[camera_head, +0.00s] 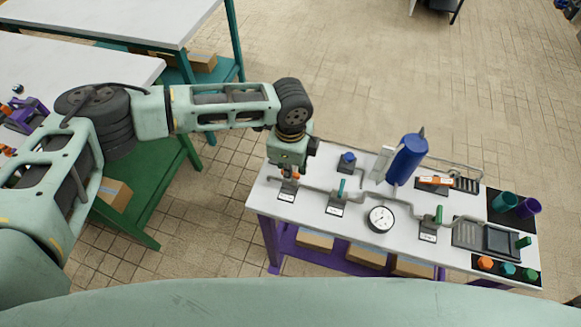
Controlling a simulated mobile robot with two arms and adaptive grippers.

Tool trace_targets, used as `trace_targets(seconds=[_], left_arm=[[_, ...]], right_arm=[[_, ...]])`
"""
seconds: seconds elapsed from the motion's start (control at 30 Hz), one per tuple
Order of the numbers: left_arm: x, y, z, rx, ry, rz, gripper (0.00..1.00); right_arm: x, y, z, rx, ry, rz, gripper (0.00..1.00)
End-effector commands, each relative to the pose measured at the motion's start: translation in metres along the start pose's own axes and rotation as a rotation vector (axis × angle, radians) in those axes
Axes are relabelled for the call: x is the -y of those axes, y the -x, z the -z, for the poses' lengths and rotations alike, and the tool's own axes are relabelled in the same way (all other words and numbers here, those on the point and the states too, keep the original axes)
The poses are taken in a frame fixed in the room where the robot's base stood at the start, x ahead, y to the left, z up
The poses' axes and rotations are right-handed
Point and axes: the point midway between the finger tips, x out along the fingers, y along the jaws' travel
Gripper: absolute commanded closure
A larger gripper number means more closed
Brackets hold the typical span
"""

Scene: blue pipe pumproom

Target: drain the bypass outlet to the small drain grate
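A white-topped bench (300,213) carries a grey pipe run with several valves. A blue-knobbed valve (347,158) stands behind. Teal-handled (341,188) and green-handled (438,215) valves stand along the front pipe. An orange-handled valve (435,181) lies at the back right, beside a small dark grate (465,184). My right gripper is not in view.
A blue cylinder (407,160) stands tall mid-bench, behind a round gauge (381,219). A larger grate (467,234) lies at the right. Teal (505,201) and purple (529,208) cups stand on a black mat. Green-framed tables (150,200) stand left; the tiled floor behind is open.

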Motion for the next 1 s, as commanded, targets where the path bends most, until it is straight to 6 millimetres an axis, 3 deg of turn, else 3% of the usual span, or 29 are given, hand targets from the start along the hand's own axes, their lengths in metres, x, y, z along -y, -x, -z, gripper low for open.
trace_targets(seconds=[0.1,0.57,1.0], left_arm=[[0.0001,0.0003,0.0000,0.000,0.000,0.000,1.00],[0.0001,0.0008,0.0003,-0.001,-0.026,0.000,1.00],[0.0001,0.0013,0.0004,-0.002,-0.317,0.000,1.00]], right_arm=[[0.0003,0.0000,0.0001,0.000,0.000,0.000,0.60],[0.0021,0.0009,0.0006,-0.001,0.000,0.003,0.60],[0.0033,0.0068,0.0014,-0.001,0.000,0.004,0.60]])
